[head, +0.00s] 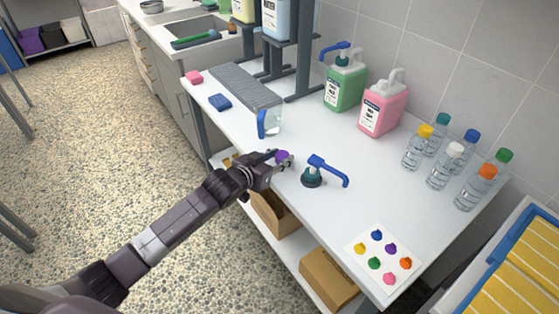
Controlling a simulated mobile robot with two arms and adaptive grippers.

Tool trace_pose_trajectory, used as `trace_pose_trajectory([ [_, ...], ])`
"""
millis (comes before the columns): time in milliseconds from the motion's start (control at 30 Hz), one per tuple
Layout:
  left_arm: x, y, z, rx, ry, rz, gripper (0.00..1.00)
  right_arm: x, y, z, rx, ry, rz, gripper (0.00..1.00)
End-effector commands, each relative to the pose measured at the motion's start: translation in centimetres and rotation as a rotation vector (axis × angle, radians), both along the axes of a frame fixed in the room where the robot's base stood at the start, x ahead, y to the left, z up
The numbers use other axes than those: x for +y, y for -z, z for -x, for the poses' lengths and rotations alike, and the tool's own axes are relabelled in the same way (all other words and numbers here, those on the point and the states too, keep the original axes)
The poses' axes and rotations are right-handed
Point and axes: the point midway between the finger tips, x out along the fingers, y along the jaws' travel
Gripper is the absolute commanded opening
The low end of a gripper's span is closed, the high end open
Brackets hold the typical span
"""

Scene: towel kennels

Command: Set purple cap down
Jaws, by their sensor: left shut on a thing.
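The purple cap (282,155) is between the fingers of my left gripper (284,159), which is shut on it. The gripper is over the near edge of the white counter (345,205). I cannot tell whether the cap touches the counter. My right gripper is not in view. A white card (352,247) with several small coloured pieces or marks, one of them purple (391,247), lies at the counter's near right end.
A blue pump head (325,170) stands just right of the gripper. Green (345,88) and pink (381,108) jugs and several capped bottles (440,170) line the wall. The counter's middle is clear.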

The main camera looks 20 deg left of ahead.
Motion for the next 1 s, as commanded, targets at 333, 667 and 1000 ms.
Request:
trace_pose_trajectory([
  [333,-0.02,1.14,-0.02,-0.002,0.000,0.000,0.23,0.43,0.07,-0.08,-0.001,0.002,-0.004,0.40],
  [667,0.00,1.26,-0.02,-0.002,0.000,0.000,0.48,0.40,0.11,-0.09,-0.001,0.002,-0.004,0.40],
  [1000,0.15,0.95,0.41,-0.001,0.000,-0.001,0.48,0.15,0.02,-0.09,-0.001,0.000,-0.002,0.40],
])
